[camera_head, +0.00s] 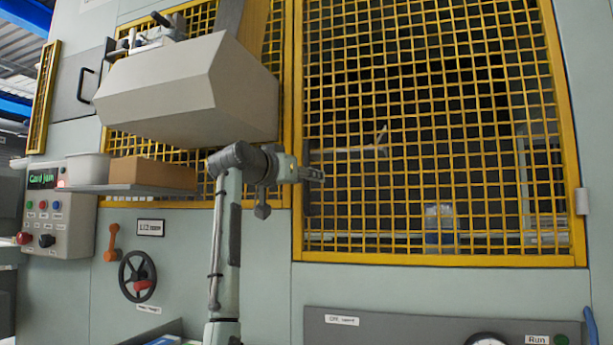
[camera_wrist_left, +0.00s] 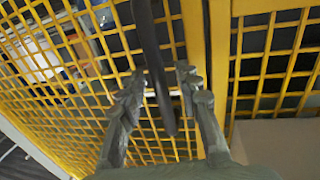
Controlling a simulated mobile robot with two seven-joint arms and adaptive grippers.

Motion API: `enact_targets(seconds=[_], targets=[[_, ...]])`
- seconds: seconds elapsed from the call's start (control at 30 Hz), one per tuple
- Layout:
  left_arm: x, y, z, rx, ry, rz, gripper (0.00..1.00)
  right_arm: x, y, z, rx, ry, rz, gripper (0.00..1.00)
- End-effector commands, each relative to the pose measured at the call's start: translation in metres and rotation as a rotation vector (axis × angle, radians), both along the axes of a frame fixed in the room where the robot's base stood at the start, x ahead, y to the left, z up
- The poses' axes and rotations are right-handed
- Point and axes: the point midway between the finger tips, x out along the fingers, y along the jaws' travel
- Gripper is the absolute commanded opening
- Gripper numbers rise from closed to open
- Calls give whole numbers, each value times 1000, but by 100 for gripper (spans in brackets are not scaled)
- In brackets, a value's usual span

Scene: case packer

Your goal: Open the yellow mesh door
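The yellow mesh door (camera_head: 440,258) is the large framed panel on the right in the head view. It looks closed, its left edge against the neighbouring yellow frame. A dark upright handle (camera_head: 307,197) is on its left side, partly hidden by my gripper. My left gripper (camera_head: 314,174) is at this handle. In the left wrist view, the dark handle bar (camera_wrist_left: 152,50) runs between the two fingers of my left gripper (camera_wrist_left: 160,88). The fingers are apart, with gaps beside the bar, so the gripper looks open. My right gripper is not in view.
A large beige housing (camera_head: 190,90) juts out left of the door, above my left arm. A shelf with a brown box (camera_head: 150,173) and white tub (camera_head: 87,168) stands out below it. A handwheel (camera_head: 137,276) and control panel (camera_head: 55,215) are at left. A grey panel (camera_head: 420,325) is below the door.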

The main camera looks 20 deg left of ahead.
Motion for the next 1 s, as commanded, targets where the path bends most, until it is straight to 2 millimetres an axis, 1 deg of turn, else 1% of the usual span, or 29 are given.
enact_targets(seconds=[0.13,0.17,0.4,0.43,0.83,0.97,1.0], targets=[[0,0,0,0,0,0,33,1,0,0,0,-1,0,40],[0,0,0,0,0,0,32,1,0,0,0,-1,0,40],[0,0,0,0,0,0,2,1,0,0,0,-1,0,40],[0,0,0,0,0,0,0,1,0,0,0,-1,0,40],[-1,0,0,0,0,1,0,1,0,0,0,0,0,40],[-6,-1,-1,1,-1,9,0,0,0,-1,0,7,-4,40],[-8,-1,-1,1,-2,14,0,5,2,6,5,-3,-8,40]])
